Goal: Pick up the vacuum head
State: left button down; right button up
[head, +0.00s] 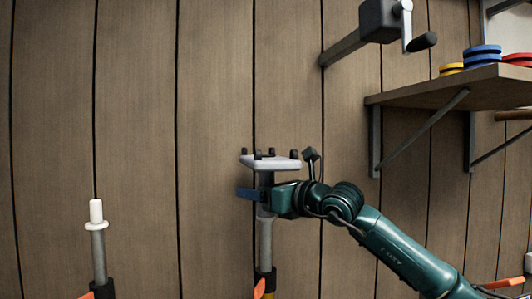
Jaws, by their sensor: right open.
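The vacuum head (270,162) is a light grey plate with small dark wheels or knobs along its top. It sits upright at the top of a grey pole (265,240) in front of the wood wall. My right gripper (254,193) reaches in from the right just below the plate, at the neck. It is open, with a blue finger showing left of the neck. The other finger is hard to make out, and I cannot tell whether the fingers touch the neck. My left gripper is not in view.
A second pole (97,250) with a white tip stands at the left. A wall shelf (450,88) with coloured discs (482,54) is at the upper right. A dark crank device (380,20) juts from the wall above. The wall between the poles is clear.

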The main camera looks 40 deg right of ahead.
jog(key=shift+w, duration=0.1)
jog(key=shift+c, duration=0.6)
grip_shut()
